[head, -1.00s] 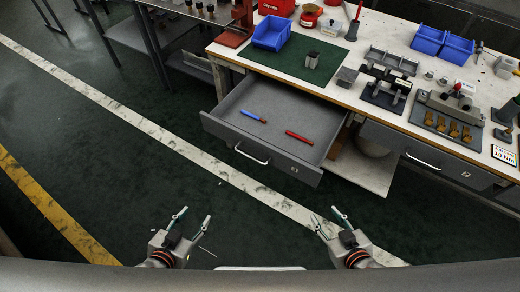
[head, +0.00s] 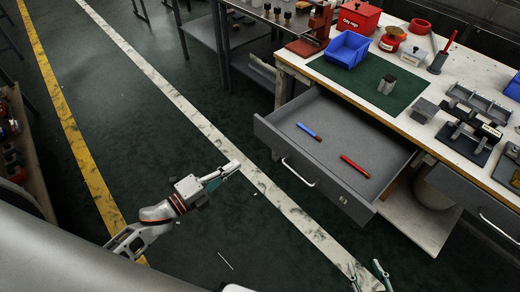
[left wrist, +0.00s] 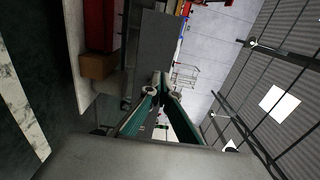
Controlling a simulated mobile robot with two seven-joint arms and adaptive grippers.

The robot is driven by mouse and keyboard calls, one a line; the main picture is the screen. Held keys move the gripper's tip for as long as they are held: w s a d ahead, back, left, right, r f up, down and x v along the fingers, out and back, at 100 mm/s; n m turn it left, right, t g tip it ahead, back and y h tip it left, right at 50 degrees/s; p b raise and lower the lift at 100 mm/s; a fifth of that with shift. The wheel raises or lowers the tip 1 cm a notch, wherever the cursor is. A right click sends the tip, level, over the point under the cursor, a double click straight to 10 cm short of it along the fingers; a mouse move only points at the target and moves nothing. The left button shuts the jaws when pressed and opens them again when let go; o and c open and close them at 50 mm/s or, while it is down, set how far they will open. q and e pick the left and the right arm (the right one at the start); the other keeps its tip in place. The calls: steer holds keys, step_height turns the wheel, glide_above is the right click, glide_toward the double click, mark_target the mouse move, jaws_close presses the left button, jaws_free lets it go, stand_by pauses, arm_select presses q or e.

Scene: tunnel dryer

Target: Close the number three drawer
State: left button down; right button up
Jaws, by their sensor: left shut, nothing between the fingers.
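A grey drawer (head: 311,170) stands pulled out from under the workbench, its pale bar handle (head: 298,173) on the front panel. A small label (head: 343,199) on the panel is too small to read surely. A blue pen-like item (head: 309,132) and a red one (head: 354,165) lie inside. My left gripper (head: 238,165) is shut and empty, to the left of the drawer front and apart from it. Its closed fingers also show in the left wrist view (left wrist: 161,82). My right gripper (head: 368,274) is open and empty at the bottom edge, below the drawer front.
The workbench top (head: 430,128) bears a green mat (head: 376,86), a blue bin (head: 348,49) and fixtures. A low shelf (head: 420,222) lies below. The floor before the open drawer is clear.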

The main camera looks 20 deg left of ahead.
mark_target(273, 139)
arm_select(q)
steer(key=x, duration=1.4)
steer(key=shift+s+r, duration=0.1)
steer(key=shift+r, duration=0.05)
arm_select(e)
steer(key=shift+s+a+f, duration=0.15)
steer(key=shift+s+f, duration=0.1)
steer(key=shift+s, duration=0.2)
